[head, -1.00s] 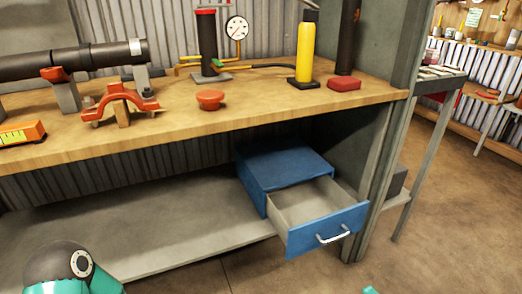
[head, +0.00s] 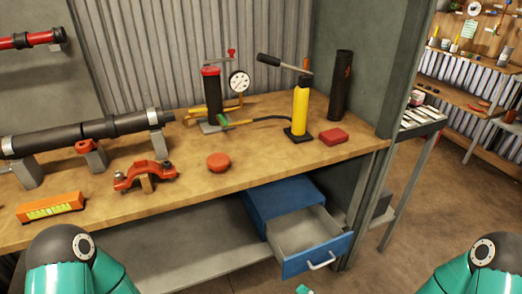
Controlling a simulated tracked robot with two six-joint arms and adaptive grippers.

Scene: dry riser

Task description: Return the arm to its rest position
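Both of my arms show only as teal and black links at the bottom left and bottom right of the head view.
On the bench are a dark pipe (head: 85,131) on supports, a red-orange clamp (head: 145,176), an orange level (head: 50,206), a red cap (head: 218,162), a pump with gauge (head: 239,82), a yellow cylinder (head: 300,110) and a red block (head: 333,136). Open floor lies right.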

